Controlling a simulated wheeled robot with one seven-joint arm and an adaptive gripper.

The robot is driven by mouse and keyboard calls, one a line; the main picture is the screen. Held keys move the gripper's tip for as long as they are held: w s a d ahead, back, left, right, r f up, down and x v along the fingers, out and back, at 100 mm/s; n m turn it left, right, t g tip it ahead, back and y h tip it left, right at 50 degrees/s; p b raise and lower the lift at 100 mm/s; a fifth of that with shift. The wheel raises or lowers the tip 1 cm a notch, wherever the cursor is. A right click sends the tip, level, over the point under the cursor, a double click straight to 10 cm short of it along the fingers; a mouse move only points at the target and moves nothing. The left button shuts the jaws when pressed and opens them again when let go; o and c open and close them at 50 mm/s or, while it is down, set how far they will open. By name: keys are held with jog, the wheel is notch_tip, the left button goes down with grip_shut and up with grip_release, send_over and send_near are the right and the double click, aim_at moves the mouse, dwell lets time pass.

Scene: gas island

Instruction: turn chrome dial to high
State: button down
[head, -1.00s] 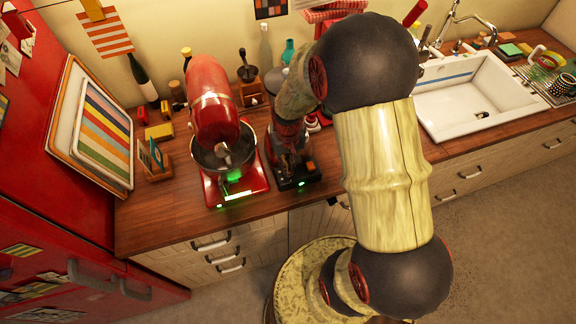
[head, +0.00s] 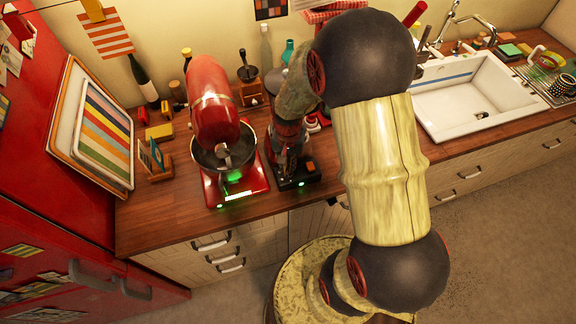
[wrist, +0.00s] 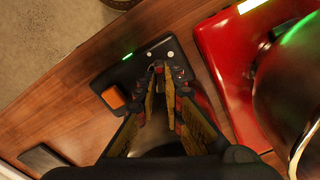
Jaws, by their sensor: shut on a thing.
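A low black appliance (head: 300,183) stands on the wooden counter, right of the red mixer. In the wrist view the black appliance (wrist: 108,82) shows an orange switch (wrist: 113,97), a green light and small pale round marks on its top. My gripper (head: 288,166) reaches down over it from above.
A red stand mixer (head: 213,108) with a metal bowl stands close on the left; its red base (wrist: 226,62) is beside my fingers in the wrist view. A white sink (head: 475,95) is at the right. Bare counter (head: 150,215) lies at the front left.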

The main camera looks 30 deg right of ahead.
jog(key=m, duration=0.4)
jog(key=shift+m, duration=0.3)
jog(key=m, duration=0.4)
jog(key=shift+m, duration=0.3)
jog(key=m, duration=0.4)
jog(key=shift+p, duration=0.3)
jog(key=shift+m, duration=2.5)
jog(key=c, duration=1.9)
grip_release()
jog(key=shift+r, duration=0.1)
